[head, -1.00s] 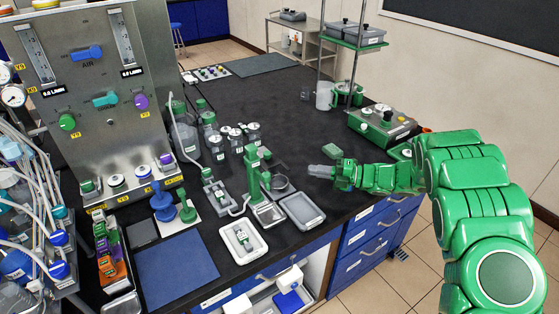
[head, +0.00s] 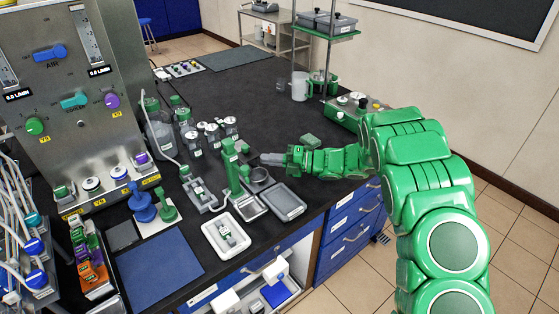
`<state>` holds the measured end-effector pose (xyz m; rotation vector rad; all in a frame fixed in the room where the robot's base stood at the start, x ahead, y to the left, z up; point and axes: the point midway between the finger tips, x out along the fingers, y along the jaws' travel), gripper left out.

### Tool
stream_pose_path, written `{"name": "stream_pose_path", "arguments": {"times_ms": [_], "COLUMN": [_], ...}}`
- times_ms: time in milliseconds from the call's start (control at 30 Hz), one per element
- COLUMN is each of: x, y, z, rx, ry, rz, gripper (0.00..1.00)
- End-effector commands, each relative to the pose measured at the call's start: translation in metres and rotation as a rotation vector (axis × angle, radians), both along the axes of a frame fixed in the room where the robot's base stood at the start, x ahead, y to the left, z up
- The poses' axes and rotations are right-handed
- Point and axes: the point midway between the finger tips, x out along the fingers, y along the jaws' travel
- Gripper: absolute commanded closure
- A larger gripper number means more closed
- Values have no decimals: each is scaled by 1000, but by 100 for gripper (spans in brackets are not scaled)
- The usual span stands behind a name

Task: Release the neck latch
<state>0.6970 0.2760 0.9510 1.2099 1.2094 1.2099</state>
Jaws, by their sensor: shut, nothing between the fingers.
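No neck latch can be made out in the head view; the parts are too small to tell. My gripper (head: 270,158) is shut and empty, reaching in from the right above the dark bench. It is just right of a green upright stand (head: 231,168) and appears apart from it. A glass bottle with a green cap (head: 160,138) stands farther left, beside the steel panel. Several small bottles with grey or white lids (head: 215,135) stand behind the green stand.
A grey tray (head: 285,203) and a white tray holding a small item (head: 228,236) lie near the front edge. A blue mat (head: 160,270) is at front left. A control box (head: 350,112) stands at back right. The bench middle toward the back is clear.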

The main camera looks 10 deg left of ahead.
Motion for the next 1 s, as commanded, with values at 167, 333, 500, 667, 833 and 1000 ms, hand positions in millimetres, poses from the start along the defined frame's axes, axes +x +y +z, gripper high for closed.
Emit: {"name": "stream_pose_path", "arguments": {"times_ms": [167, 333, 500, 667, 833, 1000], "x": [0, 15, 24, 28, 28, 28], "y": [18, 32, 41, 44, 45, 45], "z": [0, 0, 0, 0, 0, 0], "rx": [-1, 1, 2, 1, 0, 0], "ry": [0, -2, 1, 0, 0, 0], "rz": [0, 1, 1, 1, 0, 0], "gripper": [100, 100, 100, 100, 100, 100]}}
